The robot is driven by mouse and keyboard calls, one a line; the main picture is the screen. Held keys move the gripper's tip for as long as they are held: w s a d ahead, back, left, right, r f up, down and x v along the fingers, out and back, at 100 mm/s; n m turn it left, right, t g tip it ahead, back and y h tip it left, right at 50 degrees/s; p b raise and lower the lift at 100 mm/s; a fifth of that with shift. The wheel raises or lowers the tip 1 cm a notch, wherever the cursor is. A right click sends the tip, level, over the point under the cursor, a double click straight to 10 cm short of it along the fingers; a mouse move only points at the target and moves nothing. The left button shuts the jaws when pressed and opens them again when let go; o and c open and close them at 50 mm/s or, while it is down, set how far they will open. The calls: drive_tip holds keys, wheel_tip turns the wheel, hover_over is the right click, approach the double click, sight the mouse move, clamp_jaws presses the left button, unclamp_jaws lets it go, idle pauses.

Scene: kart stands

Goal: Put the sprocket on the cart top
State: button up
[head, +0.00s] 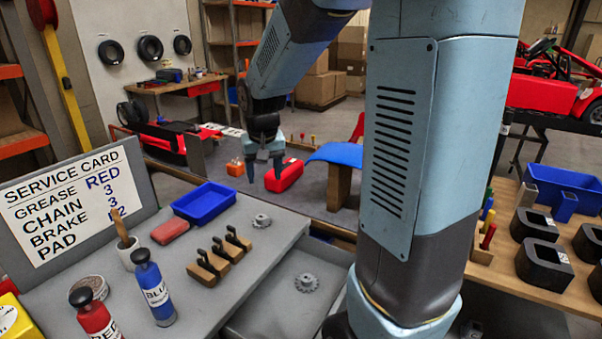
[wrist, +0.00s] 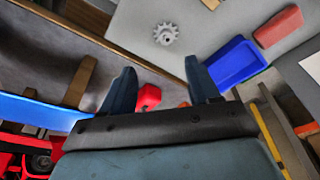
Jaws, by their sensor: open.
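A grey toothed sprocket (head: 306,283) lies flat on a lower grey surface, like an open drawer, at the front right of the cart. The grey cart top (head: 225,298) is above and left of it. A smaller grey toothed part (head: 261,220) sits on the cart top near its right edge; it also shows in the wrist view (wrist: 166,33). My gripper (head: 265,178) is open and points down beyond the cart's far edge, apart from both toothed parts. Its two fingers show in the wrist view (wrist: 160,70) with nothing held between them.
On the cart top are a blue tray (head: 204,204), a red block (head: 170,231), several black-handled wooden blocks (head: 218,260), a blue bottle (head: 153,288), a red bottle (head: 93,318) and a service card (head: 70,200). A wooden table (head: 505,265) with black blocks stands right of my arm.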

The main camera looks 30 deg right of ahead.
drive_tip(key=s+r+n+t, duration=0.1)
drive_tip(key=s+r, duration=0.4)
drive_tip(key=s, duration=0.6)
drive_tip(key=s+r+t, duration=0.2)
drive_tip(key=s+r, duration=0.3)
drive_tip(key=s, duration=0.5)
drive_tip(key=shift+s+d+n, duration=0.4)
drive_tip(key=shift+r, duration=0.1)
